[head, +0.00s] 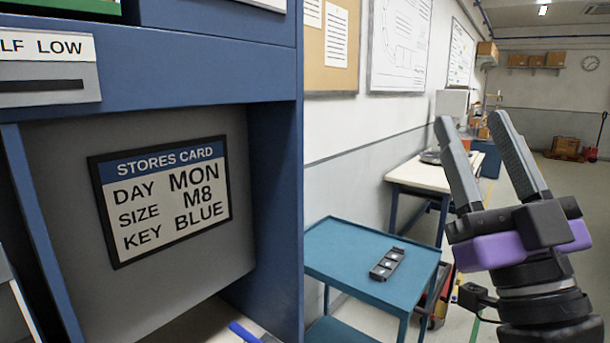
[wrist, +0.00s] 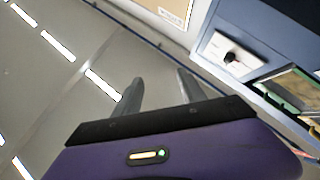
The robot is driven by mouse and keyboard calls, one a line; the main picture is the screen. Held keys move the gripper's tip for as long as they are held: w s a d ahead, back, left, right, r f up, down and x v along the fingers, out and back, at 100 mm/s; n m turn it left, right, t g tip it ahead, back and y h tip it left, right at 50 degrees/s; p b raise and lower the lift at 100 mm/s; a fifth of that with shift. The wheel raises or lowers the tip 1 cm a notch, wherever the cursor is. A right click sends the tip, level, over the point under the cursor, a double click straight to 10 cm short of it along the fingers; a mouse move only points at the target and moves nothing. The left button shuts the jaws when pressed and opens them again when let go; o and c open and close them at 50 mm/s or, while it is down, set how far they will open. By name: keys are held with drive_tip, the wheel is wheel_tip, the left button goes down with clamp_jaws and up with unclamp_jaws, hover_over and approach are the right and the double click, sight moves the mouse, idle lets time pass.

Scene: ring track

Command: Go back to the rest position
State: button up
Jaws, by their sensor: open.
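My gripper (head: 474,128) is raised at the right of the head view, its two grey fingers pointing up and standing apart. Nothing is between them. The fingers also show in the wrist view (wrist: 158,92), above the purple gripper body, with the ceiling and its strip lights behind them. The gripper is to the right of the blue cabinet and, in the picture, above and right of the teal cart; it touches neither. No marker of a rest position shows.
A blue cabinet (head: 275,200) fills the left, with a stores card (head: 165,200) reading MON, M8, BLUE. A bench (head: 425,176) stands behind. Open floor lies at the far right.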

drive_tip(key=s+d+f+m+g+h, duration=0.25)
drive_tip(key=s+f+h, duration=0.2)
drive_tip(key=f, duration=0.85)
drive_tip(key=s+d+f+m+g+h, duration=0.1)
drive_tip(key=s+f+m+h, duration=0.3)
drive_tip(key=f, duration=0.9)
drive_tip(key=s+f+n+g+y, duration=0.1)
drive_tip(key=s+f+g, duration=0.3)
drive_tip(key=s+f, duration=0.6)
drive_tip(key=s+a+f+n+g+y, duration=0.1)
drive_tip(key=s+f+g, duration=0.4)
drive_tip(key=s+f, duration=0.5)
drive_tip(key=s+y, duration=0.1)
drive_tip(key=s, duration=0.3)
drive_tip(key=shift+s+a, duration=0.25)
drive_tip(key=shift+s, duration=0.1)
